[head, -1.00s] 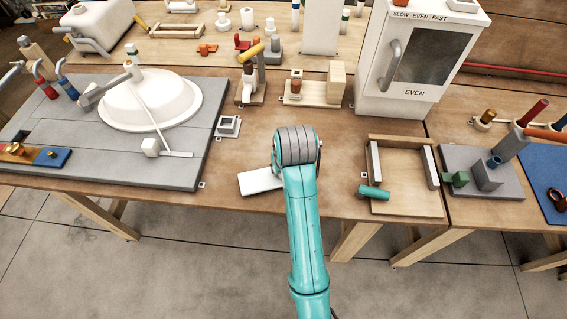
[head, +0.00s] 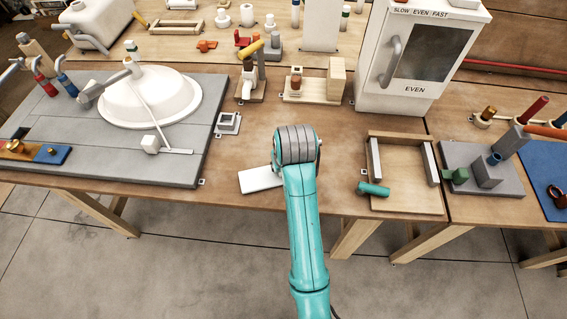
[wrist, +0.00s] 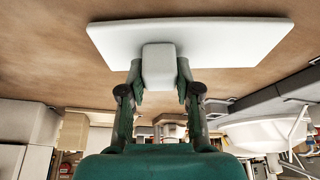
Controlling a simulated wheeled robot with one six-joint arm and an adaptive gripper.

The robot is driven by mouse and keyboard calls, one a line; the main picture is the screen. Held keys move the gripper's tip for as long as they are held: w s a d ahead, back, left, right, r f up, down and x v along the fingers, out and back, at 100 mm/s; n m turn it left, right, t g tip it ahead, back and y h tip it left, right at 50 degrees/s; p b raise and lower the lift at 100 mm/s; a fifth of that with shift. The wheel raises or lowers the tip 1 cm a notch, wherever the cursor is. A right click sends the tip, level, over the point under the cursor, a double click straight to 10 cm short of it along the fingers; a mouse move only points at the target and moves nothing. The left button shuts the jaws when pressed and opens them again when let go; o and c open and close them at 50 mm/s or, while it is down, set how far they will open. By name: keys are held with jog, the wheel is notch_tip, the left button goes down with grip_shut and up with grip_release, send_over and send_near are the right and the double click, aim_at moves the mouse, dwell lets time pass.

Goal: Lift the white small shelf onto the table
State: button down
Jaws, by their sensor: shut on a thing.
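The white small shelf (head: 262,179) is a flat white board at the front part of the wooden table (head: 225,193), left of my arm in the head view. In the wrist view the shelf (wrist: 215,40) spans the top of the picture, with a white block (wrist: 160,68) jutting from its middle. My gripper (wrist: 161,74) is shut on this block, one finger on each side. The brown tabletop lies behind the board; I cannot tell whether the board touches it. My arm hides the gripper in the head view.
A grey board with a white dome (head: 145,98) fills the table's left. A small grey-white square block (head: 228,123) stands behind the shelf. A wooden tray (head: 405,200) with a teal cylinder (head: 373,189) lies right of my arm. A white cabinet (head: 405,100) stands behind it.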

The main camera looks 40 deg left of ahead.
jog(key=shift+f, duration=0.1)
jog(key=c, duration=0.7)
grip_release()
jog(key=shift+v, duration=3.75)
